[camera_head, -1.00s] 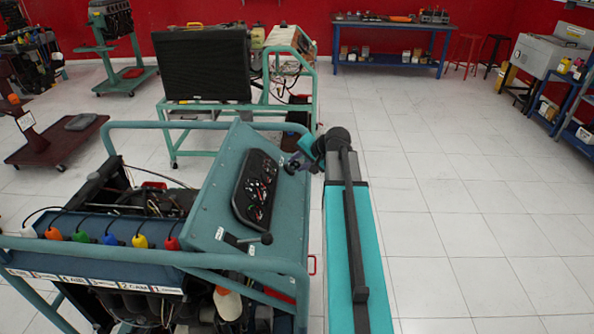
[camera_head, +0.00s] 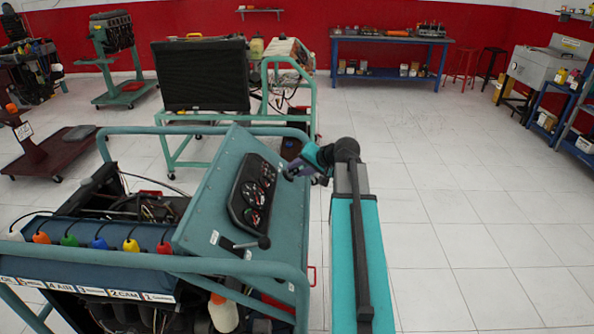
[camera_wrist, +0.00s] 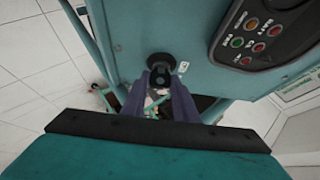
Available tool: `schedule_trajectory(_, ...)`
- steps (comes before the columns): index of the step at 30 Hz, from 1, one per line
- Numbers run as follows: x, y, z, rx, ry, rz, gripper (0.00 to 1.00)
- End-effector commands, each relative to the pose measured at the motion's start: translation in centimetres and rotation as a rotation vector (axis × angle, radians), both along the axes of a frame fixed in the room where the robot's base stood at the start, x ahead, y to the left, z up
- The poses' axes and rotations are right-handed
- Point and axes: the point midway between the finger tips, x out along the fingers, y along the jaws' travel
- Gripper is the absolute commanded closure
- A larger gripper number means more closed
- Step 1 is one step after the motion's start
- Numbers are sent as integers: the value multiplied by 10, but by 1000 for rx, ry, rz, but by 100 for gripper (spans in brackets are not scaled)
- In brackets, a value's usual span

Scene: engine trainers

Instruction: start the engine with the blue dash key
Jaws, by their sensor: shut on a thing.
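The engine trainer's sloping teal dash panel (camera_head: 205,205) carries a black gauge cluster (camera_head: 252,195). In the wrist view, the panel (camera_wrist: 185,28) fills the upper middle. My gripper (camera_head: 290,172) is at the panel's right edge. In the wrist view, the two purple-grey fingers of my gripper (camera_wrist: 160,80) close around a dark round piece at the panel face (camera_wrist: 160,62). This sits where the dash key is held; its blue colour cannot be made out, and the fingers hide part of it. A small white label is beside it.
The cluster with coloured lamps (camera_wrist: 255,32) is close to the right of my gripper in the wrist view. A black-knobbed lever (camera_head: 264,242) and a tubular frame rail (camera_head: 230,265) are at the panel's lower edge. The tiled floor (camera_head: 450,210) to the right is clear.

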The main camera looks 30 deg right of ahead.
Motion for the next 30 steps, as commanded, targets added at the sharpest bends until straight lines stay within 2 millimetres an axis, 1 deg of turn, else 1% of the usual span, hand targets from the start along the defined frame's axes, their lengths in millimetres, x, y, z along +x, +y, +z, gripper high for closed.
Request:
schedule_trajectory(2, 2, -1, 4, -3, -10, -4, 96)
schedule_trajectory(3, 2, -1, 4, -2, -10, -3, 68)
schedule_trajectory(6, 2, -1, 3, -2, -8, -2, 55)
schedule_trajectory(16, 0, 0, 2, -1, -4, -2, 55)
schedule_trajectory(20, -4, -1, 4, -1, -3, -2, 55)
schedule_trajectory(26, -19, -3, 16, -2, -4, -3, 55)
schedule_trajectory(30, -34, -6, 29, -2, -4, -4, 55)
